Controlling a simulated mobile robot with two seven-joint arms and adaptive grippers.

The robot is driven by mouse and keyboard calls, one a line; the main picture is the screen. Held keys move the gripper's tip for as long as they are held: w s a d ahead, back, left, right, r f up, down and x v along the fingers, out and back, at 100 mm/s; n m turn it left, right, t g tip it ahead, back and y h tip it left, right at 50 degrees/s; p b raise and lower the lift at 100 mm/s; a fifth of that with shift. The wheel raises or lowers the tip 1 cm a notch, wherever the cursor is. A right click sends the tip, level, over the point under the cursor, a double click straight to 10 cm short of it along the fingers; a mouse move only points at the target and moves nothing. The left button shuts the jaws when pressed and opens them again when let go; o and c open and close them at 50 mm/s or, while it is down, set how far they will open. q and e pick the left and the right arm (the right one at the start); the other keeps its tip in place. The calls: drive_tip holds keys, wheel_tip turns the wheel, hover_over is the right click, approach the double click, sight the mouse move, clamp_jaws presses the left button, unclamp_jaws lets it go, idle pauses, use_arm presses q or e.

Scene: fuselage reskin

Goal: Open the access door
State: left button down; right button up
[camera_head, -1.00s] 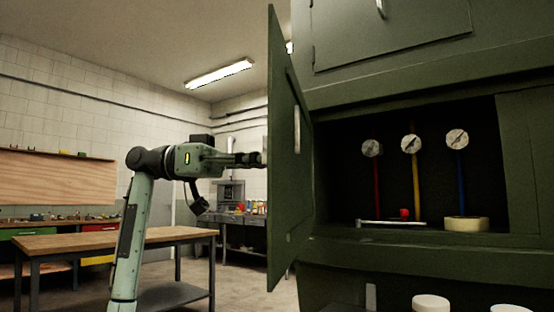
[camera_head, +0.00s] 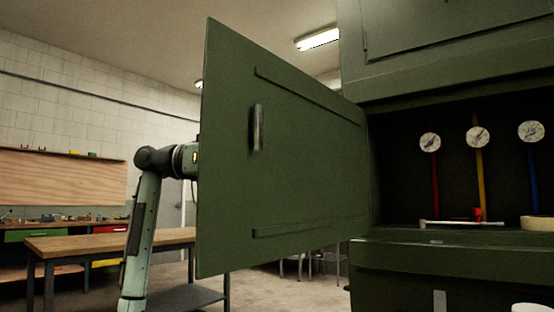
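The green access door (camera_head: 300,170) stands swung out to the left of its opening, hinged at the opening's left edge. A silver handle (camera_head: 257,127) is on the door face turned toward me. The opening (camera_head: 480,175) is dark and holds gauges on red, yellow and blue pipes. My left arm comes in from the left, and its wrist passes behind the door's free edge. My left gripper is hidden behind the door. My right gripper is out of view.
Inside the opening, a pale bar (camera_head: 460,223), a red object (camera_head: 477,214) and a tape-like roll (camera_head: 538,223) lie on the ledge. A wood-topped table (camera_head: 100,241) stands behind my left arm. A workbench (camera_head: 60,235) lies at the far left.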

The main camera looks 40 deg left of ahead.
use_arm(q)
drive_tip(key=shift+w+a, duration=0.1)
drive_tip(key=shift+a, duration=0.25)
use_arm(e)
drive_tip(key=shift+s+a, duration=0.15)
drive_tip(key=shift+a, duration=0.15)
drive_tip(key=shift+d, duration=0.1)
use_arm(q)
drive_tip(key=c, duration=1.9)
unclamp_jaws()
drive_tip(key=shift+c, duration=0.2)
drive_tip(key=v, duration=1.2)
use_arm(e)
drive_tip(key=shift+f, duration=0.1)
